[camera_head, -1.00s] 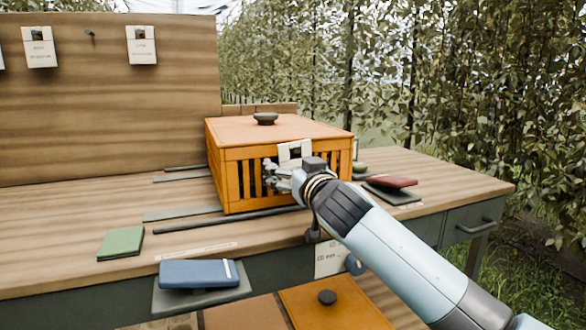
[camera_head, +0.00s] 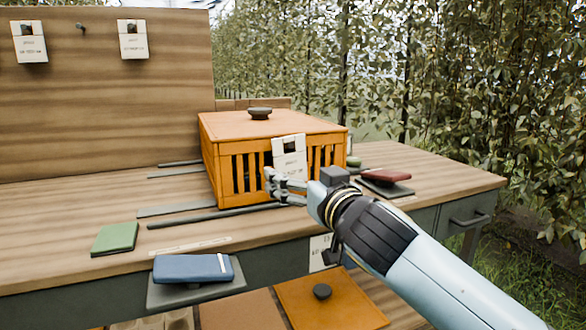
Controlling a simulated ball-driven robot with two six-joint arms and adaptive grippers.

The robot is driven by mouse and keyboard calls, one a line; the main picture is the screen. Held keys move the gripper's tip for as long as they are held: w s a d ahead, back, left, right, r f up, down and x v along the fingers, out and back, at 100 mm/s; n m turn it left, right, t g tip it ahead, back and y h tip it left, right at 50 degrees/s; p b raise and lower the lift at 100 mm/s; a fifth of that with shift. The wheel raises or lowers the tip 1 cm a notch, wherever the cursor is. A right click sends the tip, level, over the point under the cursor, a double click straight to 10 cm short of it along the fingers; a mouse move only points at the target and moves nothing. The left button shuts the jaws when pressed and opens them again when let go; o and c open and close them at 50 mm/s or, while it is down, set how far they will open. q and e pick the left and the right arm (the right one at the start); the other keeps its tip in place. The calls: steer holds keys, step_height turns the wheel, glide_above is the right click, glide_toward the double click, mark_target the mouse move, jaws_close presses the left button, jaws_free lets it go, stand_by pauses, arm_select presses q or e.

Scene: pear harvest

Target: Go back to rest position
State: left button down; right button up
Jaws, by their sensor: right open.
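My right gripper (camera_head: 284,186) is open, in front of the slatted front of an orange wooden crate (camera_head: 237,174). The crate stands on the workbench with a lid and a dark knob (camera_head: 260,113) on top. A white tag (camera_head: 289,157) with a dark square is on the crate's front, just behind and above my fingers. I cannot tell whether a fingertip touches the crate. My right arm comes in from the lower right. My left gripper is not in view.
The wooden workbench (camera_head: 60,215) holds a green booklet (camera_head: 115,238) at the left and a dark red item (camera_head: 386,177) at the right. A blue case (camera_head: 193,268) lies on a grey plate at the front edge. An orange lid (camera_head: 330,300) is below. A board stands behind; leafy trees are beyond.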

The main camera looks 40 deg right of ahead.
steer(key=s+f+g+y+p, duration=0.1)
steer(key=s+f+g, duration=0.3)
steer(key=f, duration=0.8)
steer(key=s+f+g, duration=0.2)
steer(key=s+f, duration=0.4)
steer(key=f, duration=0.7)
steer(key=s+f+g+y+p, duration=0.1)
steer(key=s+f+g, duration=0.3)
steer(key=f, duration=0.8)
steer(key=s+a+f+n+g, duration=0.1)
steer(key=s+f+g, duration=0.2)
steer(key=s+f, duration=1.25)
steer(key=s+a+f+n+g, duration=0.1)
steer(key=s+f+g, duration=0.1)
steer(key=s, duration=0.9)
steer(key=s+a+f+n+g+y, duration=0.1)
steer(key=s+f+g, duration=0.1)
steer(key=s, duration=0.9)
steer(key=shift+s+a+f, duration=0.15)
steer(key=shift+a+f, duration=0.15)
steer(key=shift+f, duration=0.2)
